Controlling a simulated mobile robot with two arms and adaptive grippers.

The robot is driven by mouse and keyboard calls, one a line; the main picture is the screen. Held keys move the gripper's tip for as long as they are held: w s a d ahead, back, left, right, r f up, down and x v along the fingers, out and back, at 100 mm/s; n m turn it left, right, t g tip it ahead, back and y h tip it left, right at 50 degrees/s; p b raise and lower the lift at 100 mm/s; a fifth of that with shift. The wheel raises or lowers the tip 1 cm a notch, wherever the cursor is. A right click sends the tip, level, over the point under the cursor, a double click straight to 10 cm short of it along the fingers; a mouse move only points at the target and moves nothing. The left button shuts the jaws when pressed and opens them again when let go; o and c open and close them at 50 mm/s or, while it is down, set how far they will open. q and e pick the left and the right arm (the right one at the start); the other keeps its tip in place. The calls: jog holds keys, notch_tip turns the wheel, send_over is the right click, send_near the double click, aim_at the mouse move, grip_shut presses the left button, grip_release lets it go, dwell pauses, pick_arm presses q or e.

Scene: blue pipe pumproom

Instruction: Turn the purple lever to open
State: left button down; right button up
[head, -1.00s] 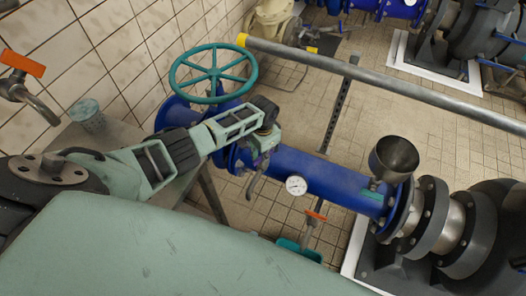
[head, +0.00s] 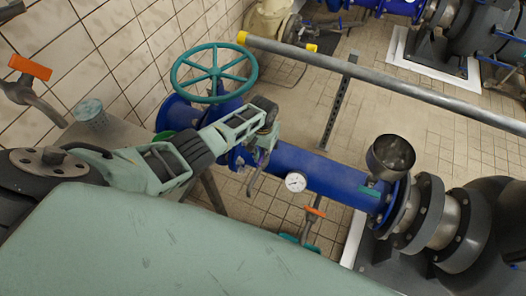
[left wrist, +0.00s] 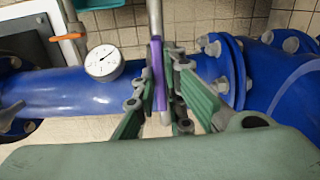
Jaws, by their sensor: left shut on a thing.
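The purple lever (left wrist: 158,76) stands roughly upright in the middle of the left wrist view, in front of the blue pipe (left wrist: 75,93). My left gripper (left wrist: 155,88) is shut on it, with one green-and-grey finger on each side. In the head view my left gripper (head: 257,160) points down beside the blue pipe (head: 312,172), just right of the teal handwheel (head: 213,72). The lever cannot be made out there, hidden by the gripper or too small. My right gripper is not in view.
A white gauge (head: 295,182) sits on the pipe right of my gripper. A metal funnel (head: 391,155) stands at the pipe's right end. A grey rail (head: 400,88) crosses behind. An orange-handled tap (head: 30,68) is on the left wall.

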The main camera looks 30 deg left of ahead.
pick_arm(q)
jog(key=shift+w+r, duration=0.15)
jog(key=c, duration=1.8)
grip_release()
jog(key=shift+c, duration=0.2)
notch_tip(320, 180, up, 12)
